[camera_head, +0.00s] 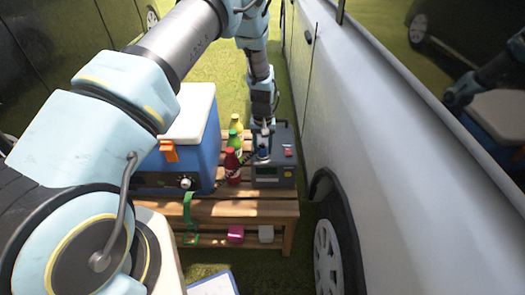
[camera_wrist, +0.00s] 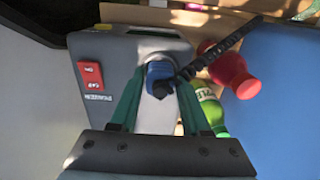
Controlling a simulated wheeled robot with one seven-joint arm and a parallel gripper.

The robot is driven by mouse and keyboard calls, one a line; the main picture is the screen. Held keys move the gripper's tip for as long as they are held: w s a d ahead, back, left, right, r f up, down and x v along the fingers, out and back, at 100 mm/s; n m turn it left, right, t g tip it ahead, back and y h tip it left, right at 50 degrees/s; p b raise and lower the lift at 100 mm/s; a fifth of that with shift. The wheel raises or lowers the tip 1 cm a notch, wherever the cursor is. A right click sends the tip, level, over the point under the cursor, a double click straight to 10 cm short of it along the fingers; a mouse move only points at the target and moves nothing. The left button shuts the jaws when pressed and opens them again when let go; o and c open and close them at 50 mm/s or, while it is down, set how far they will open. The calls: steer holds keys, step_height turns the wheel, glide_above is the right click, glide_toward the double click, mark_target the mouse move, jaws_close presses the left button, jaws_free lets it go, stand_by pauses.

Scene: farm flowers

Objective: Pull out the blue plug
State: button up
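The blue plug (camera_wrist: 157,74) sits in the top of a grey power box (camera_wrist: 108,55), with a black coiled cable running from it to the upper right in the wrist view. In the head view the grey box (camera_head: 272,175) stands at the right end of a wooden bench. My gripper (camera_wrist: 160,80) points at the box, its two green fingers on either side of the plug. Gaps show between fingers and plug, so it looks open and not gripping. In the head view my gripper (camera_head: 262,139) is just above the box; the plug is small and partly hidden there.
A blue cooler (camera_head: 212,150) with a white lid stands on the wooden bench (camera_head: 235,208). Red (camera_head: 232,167), green (camera_head: 234,141) and yellow bottles stand between cooler and box. A white vehicle (camera_head: 400,150) is close on the right. A red switch (camera_wrist: 91,75) is on the box.

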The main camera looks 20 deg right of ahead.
mark_target(262, 144)
jaws_close()
stand_by(0.3)
steer(key=shift+r, duration=0.1)
steer(key=shift+r+p, duration=1.75)
steer(key=shift+r, duration=1.2)
steer(key=shift+f, duration=0.1)
